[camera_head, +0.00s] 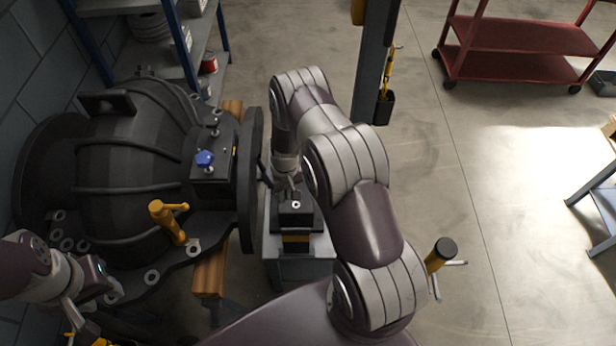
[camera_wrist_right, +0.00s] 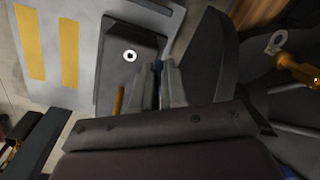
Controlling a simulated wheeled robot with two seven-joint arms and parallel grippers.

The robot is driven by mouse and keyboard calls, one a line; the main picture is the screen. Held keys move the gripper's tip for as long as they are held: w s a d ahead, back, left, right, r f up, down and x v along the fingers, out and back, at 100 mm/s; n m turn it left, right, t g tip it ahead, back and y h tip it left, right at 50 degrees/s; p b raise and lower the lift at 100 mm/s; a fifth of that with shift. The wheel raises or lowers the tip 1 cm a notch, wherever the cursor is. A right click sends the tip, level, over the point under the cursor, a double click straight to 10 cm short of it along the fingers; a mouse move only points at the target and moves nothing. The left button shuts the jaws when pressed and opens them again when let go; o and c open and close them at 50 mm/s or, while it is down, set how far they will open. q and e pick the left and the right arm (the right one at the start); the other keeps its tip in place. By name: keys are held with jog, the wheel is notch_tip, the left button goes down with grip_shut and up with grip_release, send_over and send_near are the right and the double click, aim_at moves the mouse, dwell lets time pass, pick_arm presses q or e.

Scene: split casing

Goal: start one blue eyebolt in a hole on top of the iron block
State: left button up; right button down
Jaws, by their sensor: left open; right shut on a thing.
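The iron block (camera_head: 308,222) is dark and stands on a grey stand with yellow stripes, below the centre of the head view. A pale-ringed hole shows on its top, and the block also fills the upper middle of the right wrist view (camera_wrist_right: 118,78). My right gripper (camera_head: 288,186) is at the far edge of the block, beside the hole. It is shut, with a sliver of the blue eyebolt (camera_wrist_right: 158,68) showing between its fingers; the rest is hidden. I cannot tell whether the eyebolt touches the block. My left gripper (camera_head: 110,291) is open, near the casing's lower flange.
A blue-grey post (camera_head: 372,70) rises behind my right arm. A red cart (camera_head: 520,50) stands far right; floor between is clear.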

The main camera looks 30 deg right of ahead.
jog(key=w+d+h, duration=0.1)
jog(key=w+d, duration=0.1)
jog(key=d, duration=0.4)
jog(key=f+b, duration=0.2)
jog(key=f, duration=0.1)
jog(key=f+b, duration=0.3)
jog(key=shift+a+f, duration=0.2)
jog(key=shift+f, duration=0.2)
jog(key=shift+s+d+f+b, duration=0.15)
jog(key=shift+f+b, duration=0.25)
jog(key=shift+f, duration=0.2)
pick_arm(q)
jog(key=f, duration=0.3)
jog(key=s+f, duration=0.1)
jog(key=f, duration=0.1)
jog(key=shift+d+f, duration=0.15)
jog(key=shift+w, duration=0.1)
jog(key=shift+f, duration=0.15)
